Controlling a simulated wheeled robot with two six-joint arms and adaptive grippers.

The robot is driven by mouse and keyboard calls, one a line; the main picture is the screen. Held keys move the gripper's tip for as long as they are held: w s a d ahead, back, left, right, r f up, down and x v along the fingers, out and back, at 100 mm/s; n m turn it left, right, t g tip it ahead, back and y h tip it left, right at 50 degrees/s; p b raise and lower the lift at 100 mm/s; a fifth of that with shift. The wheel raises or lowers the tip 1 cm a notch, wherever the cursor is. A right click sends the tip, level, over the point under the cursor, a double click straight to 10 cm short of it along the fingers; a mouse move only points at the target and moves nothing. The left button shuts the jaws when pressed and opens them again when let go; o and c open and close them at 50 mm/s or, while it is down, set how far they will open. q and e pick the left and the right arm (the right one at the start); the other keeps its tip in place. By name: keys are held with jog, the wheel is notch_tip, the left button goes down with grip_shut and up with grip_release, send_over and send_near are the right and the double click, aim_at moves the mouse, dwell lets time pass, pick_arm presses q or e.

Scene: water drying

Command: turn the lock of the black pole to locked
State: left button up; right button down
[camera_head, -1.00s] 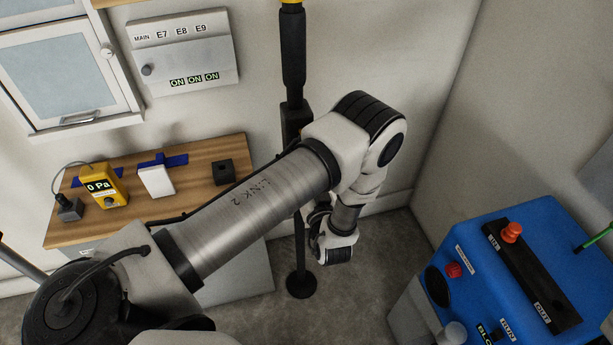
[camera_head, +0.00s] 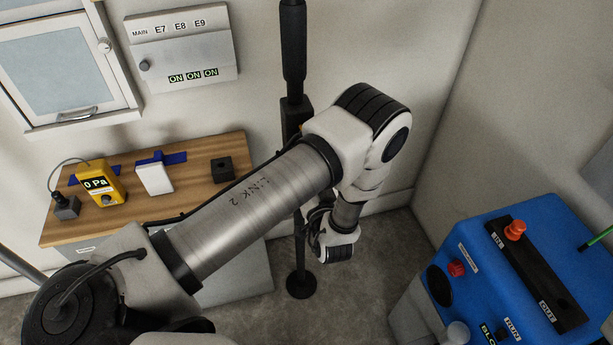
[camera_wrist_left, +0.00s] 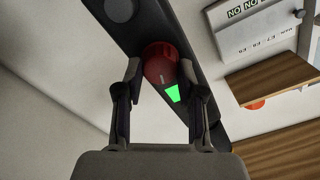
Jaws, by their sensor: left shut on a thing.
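The black pole (camera_head: 293,50) stands upright against the wall, its round base (camera_head: 300,284) on the floor. My left arm crosses in front of its middle. In the left wrist view the pole (camera_wrist_left: 160,25) runs diagonally and carries a red round knob (camera_wrist_left: 158,58), the lock, with a pale mark on its face. A bright green patch (camera_wrist_left: 173,93) shows beside the knob. My left gripper (camera_wrist_left: 161,72) is shut on the knob, one finger on each side. In the head view the lock and the fingers are hidden behind my arm and wrist. My right gripper is not in view.
A wooden-topped table (camera_head: 205,195) at left holds a yellow gauge (camera_head: 98,184) reading 0 Pa. A grey panel (camera_head: 182,50) and a cabinet (camera_head: 68,65) hang on the wall. A blue machine (camera_head: 480,240) stands at right. Bare floor lies between it and the pole.

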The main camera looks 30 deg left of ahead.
pick_arm(q)
jog(key=shift+f+m+b, duration=0.15)
jog(key=shift+m+b, duration=1.95)
jog(key=shift+m, duration=4.9)
jog(key=o, duration=1.1)
jog(key=shift+o, duration=0.2)
jog(key=shift+a, duration=0.1)
